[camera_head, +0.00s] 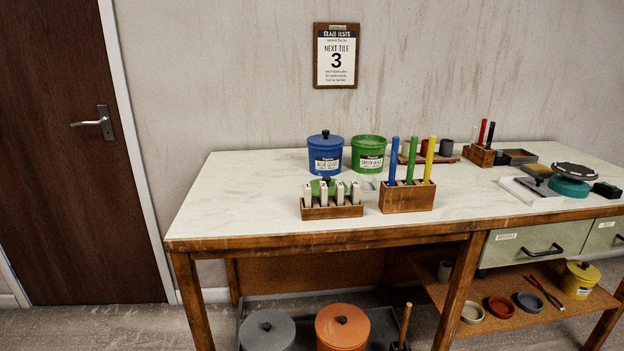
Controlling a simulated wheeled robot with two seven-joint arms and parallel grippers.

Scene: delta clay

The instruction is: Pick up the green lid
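The green lid (318,185) lies on the table behind the wooden rack of test tiles. Its dark knob shows, and its front is partly hidden by the white tiles. The green glaze bucket (368,155) stands open behind it to the right, with its green rim showing. The blue glaze bucket (325,157) stands to the left of the green one with its blue lid on. Neither of my grippers is in view.
The tile rack (331,211) stands just in front of the lid. A wooden block (407,197) with blue, green and yellow sticks stands to the right. The table's left end (230,205) is clear. Several pots and buckets sit below.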

